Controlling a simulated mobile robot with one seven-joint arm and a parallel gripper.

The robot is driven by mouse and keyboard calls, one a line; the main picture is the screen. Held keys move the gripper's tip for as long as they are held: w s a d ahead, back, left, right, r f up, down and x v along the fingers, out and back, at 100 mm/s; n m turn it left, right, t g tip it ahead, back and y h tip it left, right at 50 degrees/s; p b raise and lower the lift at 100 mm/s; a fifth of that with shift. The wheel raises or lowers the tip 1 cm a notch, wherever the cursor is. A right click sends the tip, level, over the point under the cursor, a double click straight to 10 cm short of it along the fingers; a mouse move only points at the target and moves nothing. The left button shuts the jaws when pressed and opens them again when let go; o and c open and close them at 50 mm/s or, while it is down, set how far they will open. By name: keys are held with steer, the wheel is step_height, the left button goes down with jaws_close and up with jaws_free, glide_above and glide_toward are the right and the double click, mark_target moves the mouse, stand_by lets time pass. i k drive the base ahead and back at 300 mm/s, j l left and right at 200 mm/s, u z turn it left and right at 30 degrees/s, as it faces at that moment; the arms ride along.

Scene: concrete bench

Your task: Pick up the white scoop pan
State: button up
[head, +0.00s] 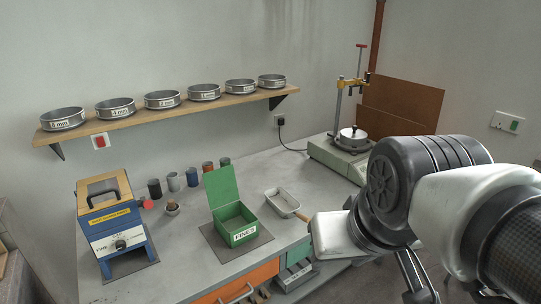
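The white scoop pan (283,203) lies on the grey bench top, right of the green box. It is a shallow, pale rectangular pan, and its short wooden handle points toward the lower right. My arm fills the right side of the head view, with a white link end close to the handle in the picture. Dark finger-like parts of my gripper (412,280) show below the arm, right of the pan and apart from it. The arm hides part of the gripper, and I cannot make out the gap between its fingertips.
A green box (237,236) with its lid raised stands on a dark mat. A blue and yellow machine (115,222) and several small cups stand left. A balance-like device (345,150) stands behind right. Sieves line a wall shelf (180,107).

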mark_target(286, 206)
steer(key=u, duration=1.35)
steer(key=z, duration=1.35)
steer(key=u, duration=0.25)
steer(key=i+l+u, duration=0.15)
steer(key=u, duration=0.2)
steer(key=i+l+u, duration=0.1)
steer(key=l+u, duration=0.25)
steer(key=i+l+u, duration=0.1)
steer(key=l+u, duration=0.25)
steer(key=i+l, duration=0.1)
steer(key=l, duration=0.4)
steer(key=i+l+u, duration=0.15)
steer(key=l, duration=0.85)
steer(key=u, duration=0.05)
